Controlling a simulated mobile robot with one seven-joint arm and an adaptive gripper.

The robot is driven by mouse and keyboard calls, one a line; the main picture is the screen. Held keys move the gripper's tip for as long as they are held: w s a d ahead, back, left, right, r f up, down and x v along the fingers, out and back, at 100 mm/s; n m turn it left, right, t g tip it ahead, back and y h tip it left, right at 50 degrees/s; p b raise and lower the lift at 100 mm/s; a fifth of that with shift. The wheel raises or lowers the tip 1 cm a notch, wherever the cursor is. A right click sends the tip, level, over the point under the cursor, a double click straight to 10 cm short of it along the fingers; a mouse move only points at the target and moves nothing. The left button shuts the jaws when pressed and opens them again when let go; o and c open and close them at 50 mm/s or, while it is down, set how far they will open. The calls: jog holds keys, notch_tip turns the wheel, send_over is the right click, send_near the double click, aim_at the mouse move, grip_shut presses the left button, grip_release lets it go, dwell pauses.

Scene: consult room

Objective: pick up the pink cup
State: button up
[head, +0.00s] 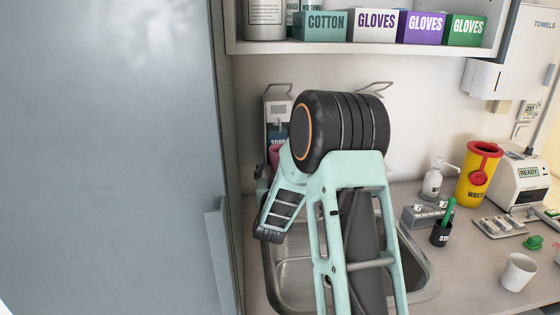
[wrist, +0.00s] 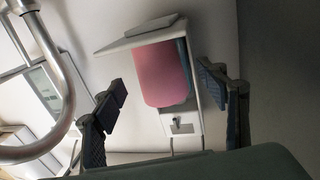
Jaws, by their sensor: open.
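The pink cup (wrist: 165,75) shows in the wrist view in the gap between my two fingers, in front of a pale wall dispenser. My gripper (wrist: 168,100) is open, with one dark finger on each side of the cup. Wall shows between each finger and the cup, and I see no contact. In the head view only a small pink patch of the cup (head: 274,154) shows below the soap dispenser, left of my arm. My arm hides the rest. What the cup rests on is hidden.
A curved metal tube (wrist: 60,110) is close on the left in the wrist view. The sink (head: 418,268) lies below my arm. A tall grey panel (head: 110,160) stands at left.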

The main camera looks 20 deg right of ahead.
jog(key=x, duration=0.1)
jog(key=p+x, duration=0.1)
jog(key=x, duration=0.1)
jog(key=shift+w+d+r, duration=0.2)
jog(key=shift+r, duration=0.1)
jog(key=shift+w+d+p, duration=0.25)
jog(key=shift+w+p, duration=0.1)
jog(key=shift+w, duration=0.3)
jog(key=c, duration=1.4)
jog(key=shift+r, duration=0.2)
